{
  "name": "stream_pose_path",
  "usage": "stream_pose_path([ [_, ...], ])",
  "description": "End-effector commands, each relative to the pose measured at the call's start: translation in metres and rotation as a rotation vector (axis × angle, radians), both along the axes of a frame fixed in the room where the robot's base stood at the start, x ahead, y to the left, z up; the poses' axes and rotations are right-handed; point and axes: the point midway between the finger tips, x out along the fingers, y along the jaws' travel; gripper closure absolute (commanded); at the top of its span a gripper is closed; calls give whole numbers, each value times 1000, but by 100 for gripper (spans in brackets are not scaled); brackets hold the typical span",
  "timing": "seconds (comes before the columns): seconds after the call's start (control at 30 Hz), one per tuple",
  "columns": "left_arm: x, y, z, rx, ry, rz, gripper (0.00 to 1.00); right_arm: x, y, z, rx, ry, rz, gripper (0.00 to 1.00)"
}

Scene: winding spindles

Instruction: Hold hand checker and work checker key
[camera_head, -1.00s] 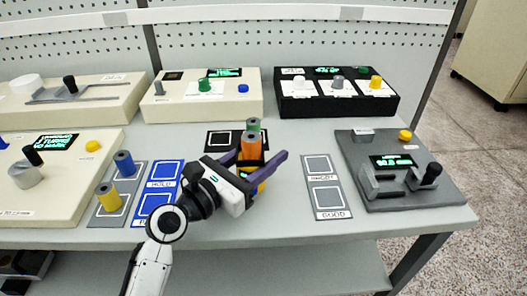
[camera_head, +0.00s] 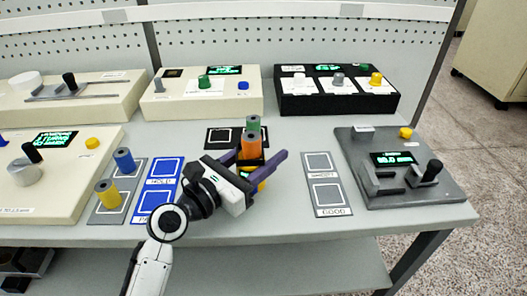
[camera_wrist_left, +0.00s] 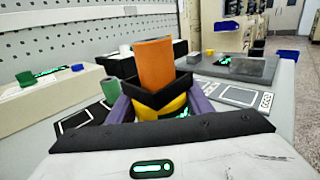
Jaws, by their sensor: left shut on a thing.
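My left gripper (camera_head: 257,158) has its purple fingers on either side of a dark hand checker, just above the table. The checker's square black rim (camera_wrist_left: 178,92) shows in the left wrist view. A yellow part (camera_wrist_left: 160,108) shows under the rim between the fingers. An orange spindle (camera_head: 250,146) stands upright at the checker; it also shows large in the left wrist view (camera_wrist_left: 155,65). I cannot make out a separate key on the checker; the fingers and palm hide its lower part. My right gripper is not in view.
A green spindle (camera_head: 253,124) stands just behind on a black marked pad (camera_head: 215,140). Blue (camera_head: 123,160) and yellow (camera_head: 107,193) spindles stand left on a grey pad, beside blue pads (camera_head: 163,172). A grey two-square pad (camera_head: 323,180) and a grey gauge station (camera_head: 355,150) lie to the right.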

Motion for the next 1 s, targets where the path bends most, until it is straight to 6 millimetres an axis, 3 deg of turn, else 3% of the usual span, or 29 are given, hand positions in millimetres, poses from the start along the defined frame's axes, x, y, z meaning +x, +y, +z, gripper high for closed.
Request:
stream_pose_path([
  [0.03,-1,0,-4,4,6,-2,83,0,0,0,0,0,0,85],
  [0.13,-1,0,-4,5,6,-2,83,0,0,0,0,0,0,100],
  [1.0,-1,-1,-7,8,11,-4,83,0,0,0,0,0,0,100],
])
